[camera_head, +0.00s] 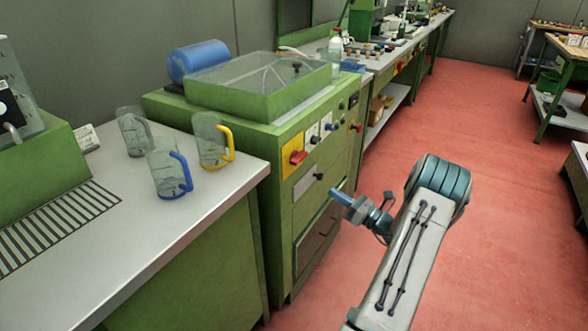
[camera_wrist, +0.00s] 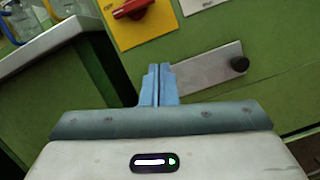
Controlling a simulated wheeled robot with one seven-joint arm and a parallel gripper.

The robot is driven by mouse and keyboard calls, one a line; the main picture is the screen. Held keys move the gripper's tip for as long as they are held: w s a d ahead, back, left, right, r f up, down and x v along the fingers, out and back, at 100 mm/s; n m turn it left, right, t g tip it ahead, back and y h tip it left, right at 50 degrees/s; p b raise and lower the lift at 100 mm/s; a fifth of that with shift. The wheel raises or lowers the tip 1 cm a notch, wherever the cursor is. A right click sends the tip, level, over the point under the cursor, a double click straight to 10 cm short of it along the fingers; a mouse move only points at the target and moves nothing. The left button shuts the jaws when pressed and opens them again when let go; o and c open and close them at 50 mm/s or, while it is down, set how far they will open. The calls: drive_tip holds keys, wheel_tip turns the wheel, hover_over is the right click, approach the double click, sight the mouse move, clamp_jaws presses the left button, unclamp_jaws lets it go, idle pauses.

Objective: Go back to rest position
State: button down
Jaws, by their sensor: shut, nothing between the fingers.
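My gripper (camera_head: 341,197) is in front of the green machine's front panel, right of the worktop, in the head view. In the wrist view my gripper's fingers (camera_wrist: 157,70) are pressed together with nothing between them. They point toward the green machine (camera_wrist: 215,60), just below the yellow plate with the red switch (camera_wrist: 132,8). The gap between the fingertips and the panel is hard to judge.
A grey worktop (camera_head: 140,215) holds a mug with a yellow handle (camera_head: 209,140), one with a blue handle (camera_head: 166,170) and one with a grey handle (camera_head: 131,132). Red floor (camera_head: 480,130) is open to the right.

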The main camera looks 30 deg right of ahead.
drive_tip(key=a+r+n+g+y+p, duration=0.1)
drive_tip(key=a+r+n+g, duration=0.3)
drive_tip(key=a, duration=0.4)
drive_tip(key=a+r+n+g+y+p, duration=0.2)
drive_tip(key=a+r+n+g+p, duration=0.1)
drive_tip(key=a, duration=0.4)
drive_tip(key=a+r+n+g+y+p, duration=0.1)
drive_tip(key=a+r+n+g+p, duration=0.1)
drive_tip(key=a+r+n+g, duration=0.3)
drive_tip(key=shift+w+a+r+n+y, duration=0.1)
drive_tip(key=shift+a+r+n+y, duration=0.1)
drive_tip(key=shift+a, duration=0.4)
drive_tip(key=shift+s+a+r+n+y, duration=0.1)
drive_tip(key=shift+a+n, duration=0.1)
drive_tip(key=shift+a, duration=0.45)
drive_tip(key=shift+w+a+r+n+y, duration=0.1)
drive_tip(key=shift+a+n, duration=0.1)
drive_tip(key=shift+a, duration=0.4)
drive_tip(key=s+a+r+n+g+h+p, duration=0.65)
drive_tip(key=s+a+r+n, duration=0.25)
drive_tip(key=s+a+n, duration=0.25)
drive_tip(key=s+a+r+n+t+h+p, duration=0.1)
drive_tip(key=s+r+n+t+h+p, duration=0.1)
drive_tip(key=s+r+n+h+p, duration=0.2)
drive_tip(key=shift+s+a+r+n+h, duration=0.15)
drive_tip(key=shift+s+r+n+h, duration=1)
drive_tip(key=shift+s+r+n, duration=1.5)
drive_tip(key=shift+w+f+n, duration=0.25)
drive_tip(key=shift+f+n, duration=0.15)
drive_tip(key=shift+f, duration=0.3)
